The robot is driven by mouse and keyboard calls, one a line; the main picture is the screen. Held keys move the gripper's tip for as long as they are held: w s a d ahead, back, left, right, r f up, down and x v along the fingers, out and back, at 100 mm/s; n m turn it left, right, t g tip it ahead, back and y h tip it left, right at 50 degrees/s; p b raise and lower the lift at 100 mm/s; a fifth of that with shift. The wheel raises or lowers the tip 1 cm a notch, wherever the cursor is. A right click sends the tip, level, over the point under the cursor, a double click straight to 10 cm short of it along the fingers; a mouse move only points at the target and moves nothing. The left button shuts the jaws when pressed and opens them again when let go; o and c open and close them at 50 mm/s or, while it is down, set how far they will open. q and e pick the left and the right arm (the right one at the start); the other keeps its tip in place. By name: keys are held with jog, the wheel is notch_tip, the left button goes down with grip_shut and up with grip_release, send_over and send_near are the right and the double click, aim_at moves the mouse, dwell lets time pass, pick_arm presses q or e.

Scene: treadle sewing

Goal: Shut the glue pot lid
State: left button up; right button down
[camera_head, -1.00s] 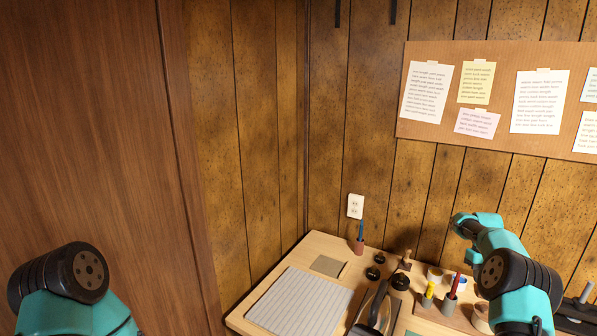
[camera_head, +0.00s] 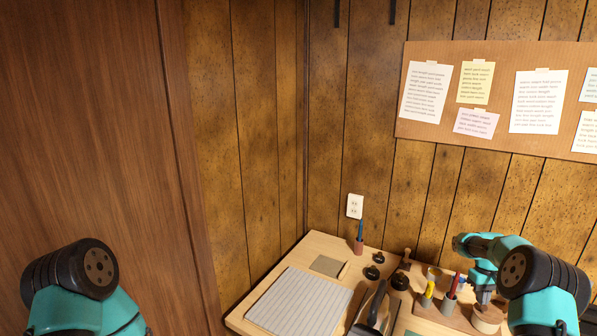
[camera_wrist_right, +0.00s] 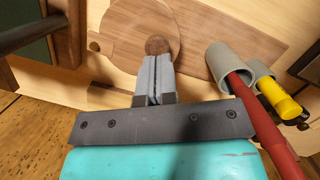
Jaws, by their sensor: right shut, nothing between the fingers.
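The glue pot (camera_head: 488,314) is a round light-wood form on the right part of the desk. In the right wrist view its round wooden lid (camera_wrist_right: 128,28) shows from above, with a small dark brown knob. My right gripper (camera_head: 484,295) points down at it from above. In the right wrist view the right gripper (camera_wrist_right: 155,62) is shut and empty, its tips at the knob; I cannot tell whether they touch. The pot's rim is hidden, so I cannot tell whether the lid lies fully flat. My left gripper is out of view.
Grey holders with a red pen (camera_wrist_right: 262,118) and a yellow marker (camera_wrist_right: 280,98) stand close right of the fingers in the wrist view. A striped pad (camera_head: 298,303), dark small pots (camera_head: 400,281) and a pen cup (camera_head: 359,246) occupy the desk. A wall stands behind.

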jog(key=c, duration=1.8)
grip_release()
jog(key=shift+f, duration=0.1)
jog(key=shift+o, duration=0.6)
jog(key=o, duration=0.7)
jog(key=r+n+t, duration=0.1)
jog(key=r, duration=0.4)
jog(key=s+r, duration=0.1)
jog(key=r, duration=0.5)
jog(key=s+r+n+t, duration=0.1)
jog(key=r, duration=0.4)
jog(key=shift+a+r+n+t, duration=0.1)
jog(key=shift+r+n+t, duration=0.2)
jog(key=shift+r, duration=0.05)
jog(key=shift+o, duration=0.2)
notch_tip(320, 180, down, 18)
jog(key=shift+r, duration=0.25)
jog(key=shift+c, duration=0.5)
grip_shut()
